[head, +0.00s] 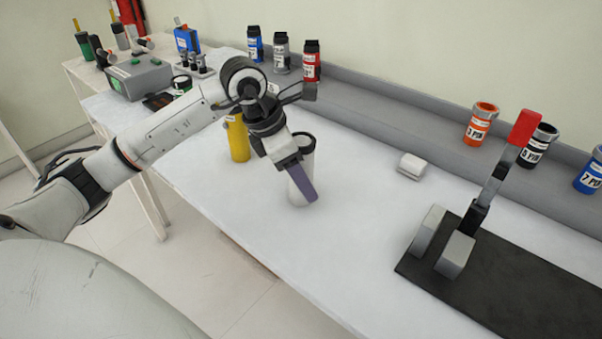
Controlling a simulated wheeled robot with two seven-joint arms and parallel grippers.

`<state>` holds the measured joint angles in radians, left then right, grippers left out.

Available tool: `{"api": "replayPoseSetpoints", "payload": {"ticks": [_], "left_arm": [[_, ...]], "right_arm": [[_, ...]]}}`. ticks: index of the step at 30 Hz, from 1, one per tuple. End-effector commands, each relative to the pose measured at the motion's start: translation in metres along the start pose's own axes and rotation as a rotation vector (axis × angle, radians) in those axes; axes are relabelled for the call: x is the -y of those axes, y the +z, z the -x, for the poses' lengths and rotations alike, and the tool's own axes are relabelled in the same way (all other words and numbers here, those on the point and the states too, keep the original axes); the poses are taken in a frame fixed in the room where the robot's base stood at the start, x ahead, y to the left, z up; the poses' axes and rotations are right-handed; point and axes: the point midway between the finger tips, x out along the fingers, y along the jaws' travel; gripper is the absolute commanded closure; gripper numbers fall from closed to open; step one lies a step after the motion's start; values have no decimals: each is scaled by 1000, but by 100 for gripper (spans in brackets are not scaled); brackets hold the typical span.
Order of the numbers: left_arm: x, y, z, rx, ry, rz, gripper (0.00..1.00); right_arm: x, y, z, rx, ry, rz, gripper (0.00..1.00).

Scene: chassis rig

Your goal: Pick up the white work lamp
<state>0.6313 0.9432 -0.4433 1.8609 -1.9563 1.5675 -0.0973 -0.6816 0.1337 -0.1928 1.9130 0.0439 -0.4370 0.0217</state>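The white work lamp appears to be the upright white cylinder with a dark top (301,188) on the light bench, left of the middle of the head view. My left gripper (305,182) is at the lamp, pointing down, with one purple finger across its front. The other finger is hidden, so I cannot tell whether the gripper is open around the lamp or shut on it. The lamp's base appears to rest on the bench. My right gripper is out of view.
A yellow cylinder (238,140) stands close left of the lamp. A dark plate (520,288) carries grey blocks and a red-tipped lever (524,128). Labelled canisters stand on the grey back ledge (395,125). The bench between lamp and plate is clear.

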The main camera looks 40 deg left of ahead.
Motion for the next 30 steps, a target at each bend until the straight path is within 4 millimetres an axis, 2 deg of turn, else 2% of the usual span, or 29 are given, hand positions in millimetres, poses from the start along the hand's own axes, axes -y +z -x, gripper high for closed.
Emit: {"api": "replayPoseSetpoints", "payload": {"ticks": [1,8,17,30], "left_arm": [[0,0,0,0,0,0,53],[0,0,0,0,0,0,91],[-1,3,6,4,3,0,92],[0,34,80,6,2,-2,92]], "right_arm": [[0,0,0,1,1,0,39],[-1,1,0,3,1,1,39],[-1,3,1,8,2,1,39],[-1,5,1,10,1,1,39]]}}
